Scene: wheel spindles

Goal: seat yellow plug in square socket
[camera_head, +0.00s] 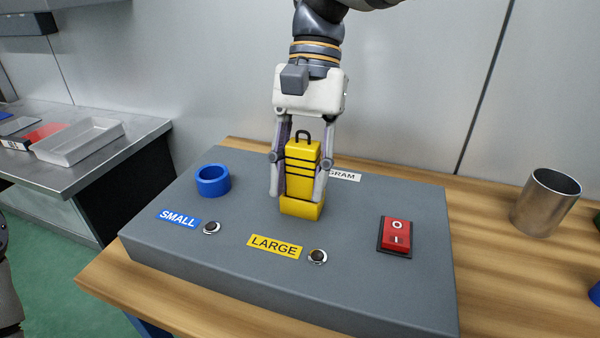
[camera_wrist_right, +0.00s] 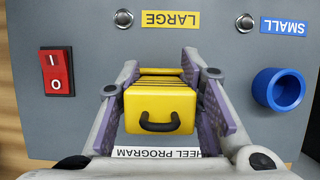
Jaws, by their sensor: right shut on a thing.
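The yellow plug (camera_head: 302,158) is a tall square block with black bands and a black handle on top. It stands upright at the middle of the grey panel. My right gripper (camera_head: 298,188) is shut on it from above, one finger on each side. The yellow square socket (camera_head: 301,208) shows as a slightly wider yellow part under the plug, on the panel. The plug is lined up with it; how deep it sits inside is hidden. In the right wrist view the plug's top (camera_wrist_right: 160,105) and handle lie between the fingers. My left gripper is not in view.
The grey panel (camera_head: 190,255) carries a blue round socket (camera_head: 212,180), a SMALL label, a LARGE label (camera_head: 274,247), two round buttons and a red switch (camera_head: 397,236). A metal cup (camera_head: 546,203) stands right on the wooden table. A wall is close behind.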

